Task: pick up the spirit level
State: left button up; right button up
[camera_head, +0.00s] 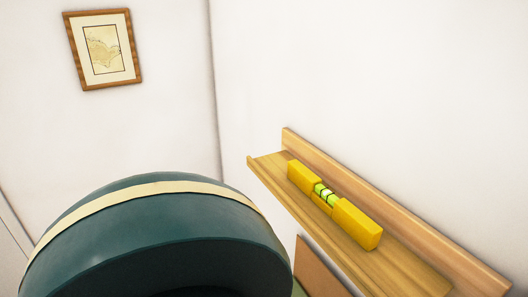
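The spirit level (356,226) is a short yellow bar with a green vial in its middle. It lies lengthwise on a wooden wall shelf (410,272) at the right of the head view. Nothing covers it, and nothing is touching it apart from the shelf. Neither of my grippers is in view.
A dark teal rounded thing with a cream band (160,225) fills the lower left, in front of the shelf's left end; I cannot tell what it is. A framed map print (103,49) hangs on the left wall. The shelf has a raised back board.

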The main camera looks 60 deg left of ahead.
aim_at(364, 231)
jog(key=u, duration=1.6)
